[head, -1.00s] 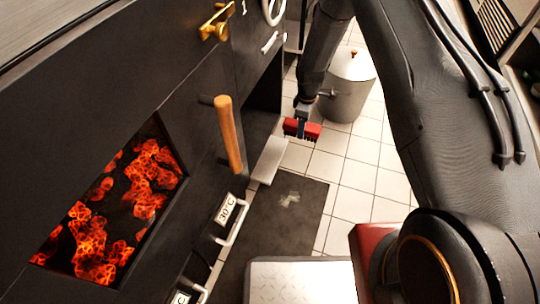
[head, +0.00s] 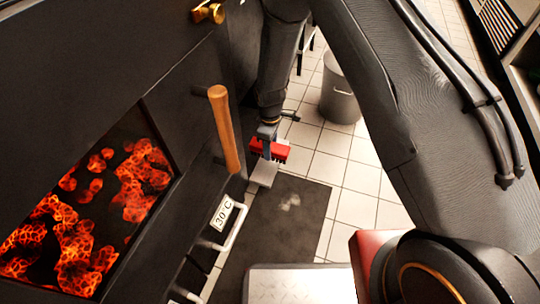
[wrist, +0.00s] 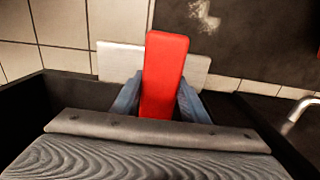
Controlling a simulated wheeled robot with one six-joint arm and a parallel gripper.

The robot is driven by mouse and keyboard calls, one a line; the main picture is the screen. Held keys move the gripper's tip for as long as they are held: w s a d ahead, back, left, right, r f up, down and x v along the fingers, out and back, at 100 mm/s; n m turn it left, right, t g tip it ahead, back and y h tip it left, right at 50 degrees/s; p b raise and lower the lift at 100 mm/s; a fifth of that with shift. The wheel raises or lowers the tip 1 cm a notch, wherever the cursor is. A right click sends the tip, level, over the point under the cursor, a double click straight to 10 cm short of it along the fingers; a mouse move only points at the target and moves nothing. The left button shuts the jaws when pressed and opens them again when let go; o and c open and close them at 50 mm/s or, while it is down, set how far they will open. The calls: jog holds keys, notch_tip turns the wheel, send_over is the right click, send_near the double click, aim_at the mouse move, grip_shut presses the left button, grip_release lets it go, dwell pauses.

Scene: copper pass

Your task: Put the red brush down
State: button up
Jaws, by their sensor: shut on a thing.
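The red brush (head: 270,149) has a red block with dark bristles below. It also shows in the wrist view (wrist: 165,75) as a red bar between two blue-grey fingers. My gripper (head: 267,140) is shut on the brush; it also shows in the wrist view (wrist: 162,102). The brush hangs over or close to a pale metal ledge (head: 264,174) that sticks out beside the dark oven. In the wrist view the ledge (wrist: 120,62) lies behind the brush. I cannot tell whether the bristles touch it.
The oven's glowing window (head: 90,220), wooden handle (head: 224,130) and metal drawer handle (head: 232,226) are at left. A dark mat (head: 285,220) lies on the tiled floor. A grey metal bin (head: 340,95) stands behind. The tiles right of the mat are clear.

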notch_tip(320, 180, down, 4)
jog(key=shift+r+b, duration=0.25)
jog(key=shift+b, duration=0.5)
jog(key=shift+a+f+b, duration=0.15)
jog(key=shift+f+b, duration=0.15)
jog(key=shift+b, duration=0.05)
jog(key=shift+r, duration=0.1)
jog(key=shift+s, duration=0.1)
jog(key=shift+f, duration=0.3)
jog(key=o, duration=1.2)
jog(key=shift+c, duration=0.2)
